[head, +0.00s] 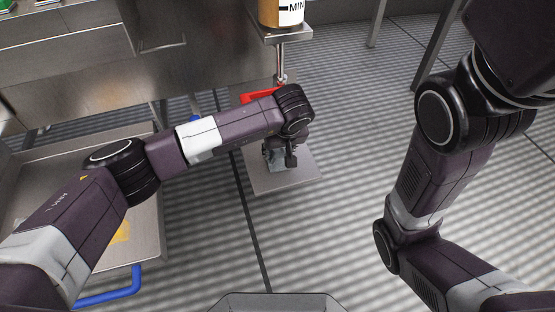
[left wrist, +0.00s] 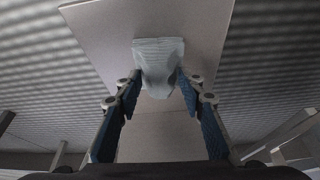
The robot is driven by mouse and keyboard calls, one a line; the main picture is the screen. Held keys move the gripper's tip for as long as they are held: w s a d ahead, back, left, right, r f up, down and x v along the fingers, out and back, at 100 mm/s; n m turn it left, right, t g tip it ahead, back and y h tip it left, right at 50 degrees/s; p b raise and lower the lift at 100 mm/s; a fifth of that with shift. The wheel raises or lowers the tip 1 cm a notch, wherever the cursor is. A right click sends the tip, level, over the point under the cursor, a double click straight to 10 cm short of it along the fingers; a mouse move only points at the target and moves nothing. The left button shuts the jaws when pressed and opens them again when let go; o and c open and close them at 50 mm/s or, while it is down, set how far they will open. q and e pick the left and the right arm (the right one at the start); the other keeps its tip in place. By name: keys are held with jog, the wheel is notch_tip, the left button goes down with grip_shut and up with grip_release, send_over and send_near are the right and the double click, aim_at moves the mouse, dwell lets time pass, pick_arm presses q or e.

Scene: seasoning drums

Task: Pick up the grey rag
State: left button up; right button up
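The grey rag (left wrist: 158,62) is a small crumpled light-grey cloth near the middle of the left wrist view, in front of a flat grey plate (left wrist: 105,35). My left gripper (left wrist: 159,80) has its two blue-padded fingers apart, one tip on each side of the rag's narrower part. The tips look very close to the cloth; I cannot tell if they touch it. In the head view my left gripper (head: 282,157) is low over the plate (head: 292,180), and the wrist hides much of the rag there. My right gripper is out of view.
A metal stand holds a labelled drum (head: 281,13) above the plate. A red part (head: 259,95) lies behind my left wrist. A steel counter (head: 215,60) is at the back left. A tray cart with a blue handle (head: 110,290) is at the left. The right floor is open.

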pick_arm(q)
jog(key=shift+r, duration=0.1)
grip_shut()
jog(key=shift+r, duration=0.1)
